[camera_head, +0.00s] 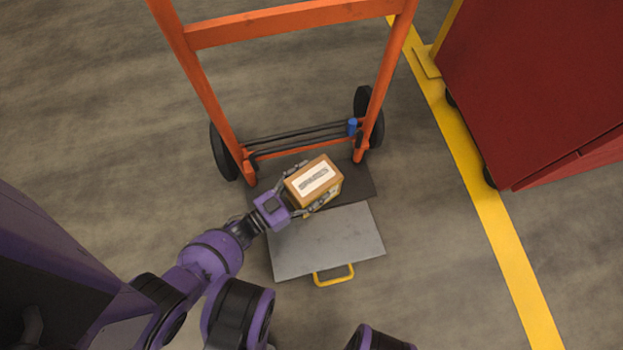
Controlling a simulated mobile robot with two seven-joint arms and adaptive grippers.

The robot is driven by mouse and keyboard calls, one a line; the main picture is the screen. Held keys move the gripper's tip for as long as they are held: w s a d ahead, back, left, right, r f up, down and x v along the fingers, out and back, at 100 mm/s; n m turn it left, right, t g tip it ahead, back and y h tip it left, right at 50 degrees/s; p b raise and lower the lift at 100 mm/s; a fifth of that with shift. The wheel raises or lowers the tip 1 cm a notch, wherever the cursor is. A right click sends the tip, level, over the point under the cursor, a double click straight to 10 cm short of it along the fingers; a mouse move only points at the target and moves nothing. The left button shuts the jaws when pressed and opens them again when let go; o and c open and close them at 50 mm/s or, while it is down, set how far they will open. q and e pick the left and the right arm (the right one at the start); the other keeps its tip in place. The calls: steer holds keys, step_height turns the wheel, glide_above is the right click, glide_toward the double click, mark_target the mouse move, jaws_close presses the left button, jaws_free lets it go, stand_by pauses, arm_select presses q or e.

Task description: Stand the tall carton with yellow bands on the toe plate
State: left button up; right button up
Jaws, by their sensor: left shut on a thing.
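A brown carton (314,176) with a white label on top is between the fingers of my left gripper (315,188), which is shut on it. Some yellow shows low on the carton's right side; its lower part is mostly hidden. The carton appears upright, over the dark toe plate (357,181) at the foot of an orange hand truck (194,74). I cannot tell whether its bottom touches the plate. My right gripper is not in view.
A grey plate (327,243) with a yellow handle (334,279) lies in front of the dark plate. A small blue item (352,126) is by the truck's axle. A red cabinet (540,80) stands right, past a yellow floor line (490,210). The left floor is clear.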

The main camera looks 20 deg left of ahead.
arm_select(q)
steer(key=shift+f, duration=0.1)
stand_by(0.3)
steer(key=o, duration=2)
steer(key=shift+f, duration=0.1)
steer(key=shift+s+a+f, duration=0.1)
steer(key=shift+s+a, duration=0.1)
steer(key=shift+s, duration=0.1)
steer(key=v, duration=1.1)
steer(key=shift+s+a, duration=0.1)
steer(key=shift+s, duration=0.05)
